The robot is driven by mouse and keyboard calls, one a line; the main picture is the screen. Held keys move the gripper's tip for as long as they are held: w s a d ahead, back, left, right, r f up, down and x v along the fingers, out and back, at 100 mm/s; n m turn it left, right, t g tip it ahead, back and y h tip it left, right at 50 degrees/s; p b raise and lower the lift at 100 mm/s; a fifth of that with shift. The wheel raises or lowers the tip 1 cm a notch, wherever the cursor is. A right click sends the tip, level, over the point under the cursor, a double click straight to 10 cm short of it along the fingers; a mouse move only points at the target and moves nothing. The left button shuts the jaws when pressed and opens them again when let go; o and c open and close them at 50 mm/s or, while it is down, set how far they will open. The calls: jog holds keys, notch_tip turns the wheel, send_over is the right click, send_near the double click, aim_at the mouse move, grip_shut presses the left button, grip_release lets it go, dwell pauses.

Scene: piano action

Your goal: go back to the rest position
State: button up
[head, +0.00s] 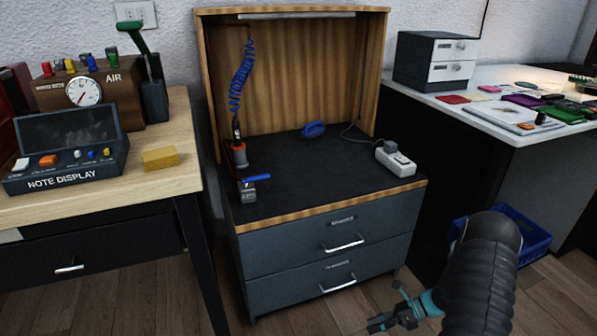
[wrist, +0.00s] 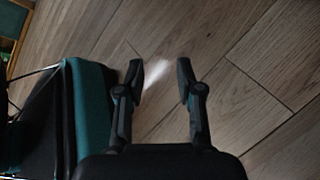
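My gripper (wrist: 160,78) is open and empty in the wrist view. Its two dark fingers stand apart with bare wooden floor (wrist: 230,70) behind them. In the head view my gripper (head: 377,326) is at the bottom, low in front of the grey drawer cabinet and small, partly cut by the frame edge. My dark, ribbed arm comes in at the bottom right.
A drawer cabinet (head: 325,245) with a wooden hood stands in the middle. A desk (head: 110,205) with a note display (head: 66,150) is at left. A white-topped table (head: 480,100) is at right, with a blue crate (head: 535,243) on the floor. Floor in front is bare.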

jog(key=s+a+r+n+t+h+p, duration=0.1)
jog(key=s+r+n+h, duration=0.3)
jog(key=r, duration=1.2)
jog(key=s+a+r+n+t+h+p, duration=0.1)
jog(key=s+a+r+n+t+h, duration=0.2)
jog(key=s+r+n, duration=0.7)
jog(key=s+a+r+n+t+h+p, duration=0.1)
jog(key=s+r+n+h, duration=0.4)
jog(key=r, duration=1.7)
jog(key=s+a+n+t, duration=0.1)
jog(key=s+a+n, duration=0.1)
jog(key=n, duration=0.4)
jog(key=shift+s+a+r+p, duration=0.4)
jog(key=shift+s, duration=0.15)
